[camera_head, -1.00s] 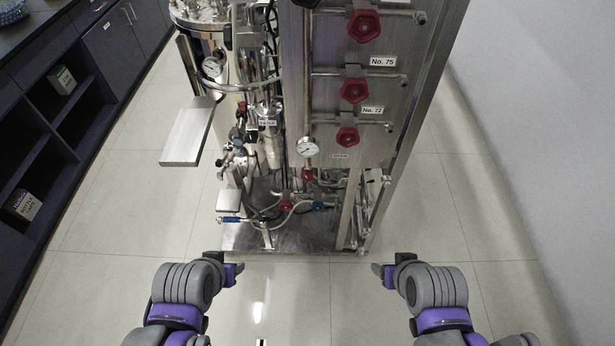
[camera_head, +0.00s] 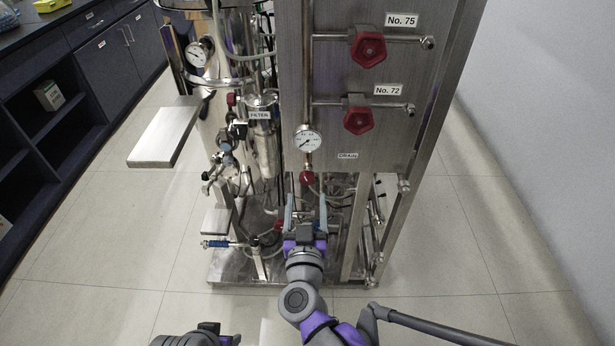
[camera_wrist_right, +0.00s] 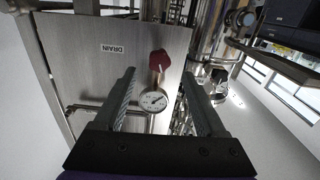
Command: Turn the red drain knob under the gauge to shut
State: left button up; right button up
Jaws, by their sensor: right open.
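The red drain knob (camera_head: 306,178) sits on a vertical pipe just below a round white gauge (camera_head: 307,141), left of the DRAIN label (camera_head: 347,156). In the right wrist view the red knob (camera_wrist_right: 159,60) and the gauge (camera_wrist_right: 153,101) appear between my finger lines, with the DRAIN label (camera_wrist_right: 112,49) to the left. My right gripper (camera_head: 306,205) is open and empty, its two fingers pointing up toward the knob from below and in front. It also shows in the right wrist view (camera_wrist_right: 158,85). I see no contact with the knob. My left gripper (camera_head: 208,328) is at the bottom edge, mostly cut off.
Larger red knobs marked No. 75 (camera_head: 368,48) and No. 72 (camera_head: 358,118) are on the steel panel above. A FILTER unit (camera_head: 262,130), valves and hoses crowd the left. A metal shelf plate (camera_head: 165,131) juts out. The floor on the right is clear.

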aim_at(307, 171)
jog(key=w+b, duration=0.1)
jog(key=w, duration=0.9)
jog(key=shift+w+r, duration=0.1)
jog(key=shift+w, duration=0.05)
jog(key=shift+c, duration=0.3)
grip_shut()
